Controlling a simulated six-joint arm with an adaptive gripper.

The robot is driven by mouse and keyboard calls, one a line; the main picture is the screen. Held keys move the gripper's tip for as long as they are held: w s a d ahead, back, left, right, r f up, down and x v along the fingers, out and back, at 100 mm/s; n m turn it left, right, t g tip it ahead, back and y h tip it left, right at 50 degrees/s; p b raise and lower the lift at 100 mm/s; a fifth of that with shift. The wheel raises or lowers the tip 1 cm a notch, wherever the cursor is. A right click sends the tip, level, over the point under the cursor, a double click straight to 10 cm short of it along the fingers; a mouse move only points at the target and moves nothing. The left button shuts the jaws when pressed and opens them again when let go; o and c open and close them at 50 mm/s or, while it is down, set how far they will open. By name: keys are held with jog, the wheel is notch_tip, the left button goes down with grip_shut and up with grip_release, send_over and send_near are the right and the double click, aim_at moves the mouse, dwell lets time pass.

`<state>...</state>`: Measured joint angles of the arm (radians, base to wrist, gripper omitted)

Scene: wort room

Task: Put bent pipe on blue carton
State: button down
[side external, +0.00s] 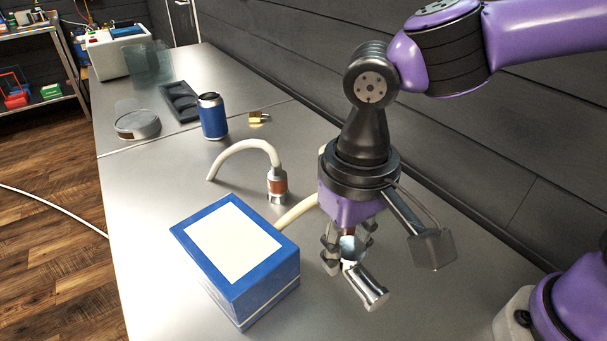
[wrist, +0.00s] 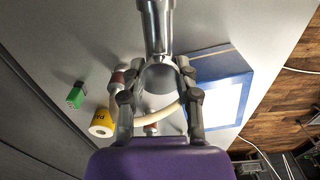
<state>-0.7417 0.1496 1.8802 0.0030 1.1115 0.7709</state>
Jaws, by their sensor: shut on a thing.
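The bent pipe (side external: 367,287) is shiny metal. My gripper (side external: 345,258) is shut on it, with its bright bend between the fingers and a thick cylinder end slanting down to the lower right. In the wrist view the pipe (wrist: 157,30) reaches up from between the fingertips of my gripper (wrist: 160,72). I cannot tell whether it clears the bench. The blue carton (side external: 265,283), with a white panel on top, stands just left of my gripper; its top is bare. The carton also shows in the wrist view (wrist: 218,64), right of the fingers.
A cream hose (side external: 243,146) with a copper-and-metal fitting arches behind the carton. Another cream curved piece (side external: 298,211) lies between carton and gripper. A blue can (side external: 212,118) and a padlock (side external: 258,117) stand farther back. A yellow roll (wrist: 102,122) and green block (wrist: 76,95) show in the wrist view.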

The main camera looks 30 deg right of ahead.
jog(key=a+r+m, duration=0.8)
jog(key=r+m, duration=0.2)
jog(key=m, duration=0.8)
send_over(276, 235)
notch_tip(276, 235, down, 7)
jog(key=shift+s+a, duration=0.1)
jog(key=shift+f, duration=2.05)
jog(key=shift+f, duration=0.1)
jog(key=c, duration=0.6)
grip_release()
